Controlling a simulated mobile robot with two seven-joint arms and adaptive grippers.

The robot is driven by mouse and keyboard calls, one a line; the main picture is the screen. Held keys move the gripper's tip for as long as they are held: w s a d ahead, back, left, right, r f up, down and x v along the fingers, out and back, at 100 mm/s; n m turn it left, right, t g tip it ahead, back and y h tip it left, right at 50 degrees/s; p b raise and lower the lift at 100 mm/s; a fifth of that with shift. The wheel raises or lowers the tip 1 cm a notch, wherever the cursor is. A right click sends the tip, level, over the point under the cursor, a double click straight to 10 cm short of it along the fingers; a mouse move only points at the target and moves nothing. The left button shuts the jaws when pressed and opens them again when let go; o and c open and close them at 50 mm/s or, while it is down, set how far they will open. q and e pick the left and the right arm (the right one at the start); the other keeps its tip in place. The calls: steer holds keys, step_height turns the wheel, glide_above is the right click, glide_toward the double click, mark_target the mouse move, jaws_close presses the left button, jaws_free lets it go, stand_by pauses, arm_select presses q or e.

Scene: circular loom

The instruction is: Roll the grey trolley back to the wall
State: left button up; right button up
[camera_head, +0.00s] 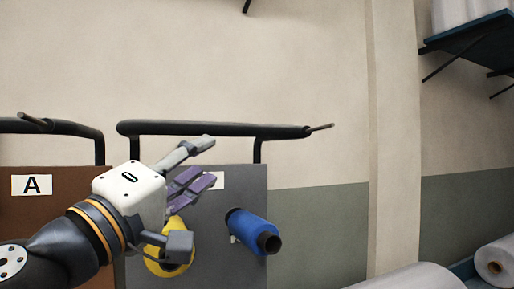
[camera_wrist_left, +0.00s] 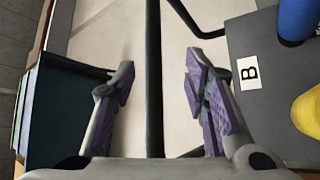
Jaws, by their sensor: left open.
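The grey trolley (camera_head: 251,188) stands against the wall side in the head view, with a black handle bar (camera_head: 215,130) along its top. A blue spool (camera_head: 250,229) and a yellow spool (camera_head: 166,262) are on its face. Its white label (camera_head: 217,180) is partly hidden by my gripper; the left wrist view shows a B on the label (camera_wrist_left: 249,73). My left gripper (camera_head: 207,162) is open in front of the trolley, just below the bar. In the left wrist view, the bar (camera_wrist_left: 154,75) runs between the open fingers; contact is not visible. My right gripper is out of view.
A brown trolley (camera_head: 70,215) labelled A stands at the left with its own black handle. A blue shelf (camera_head: 470,42) with white rolls hangs at upper right. Large white rolls (camera_head: 415,279) lie at lower right. The wall right of the grey trolley is bare.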

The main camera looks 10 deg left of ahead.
mark_target(231, 133)
arm_select(q)
steer(key=x, duration=0.8)
steer(key=r+x, duration=0.1)
steer(key=x, duration=0.3)
steer(key=shift+a+r, duration=0.15)
steer(key=shift+a, duration=0.1)
jaws_close()
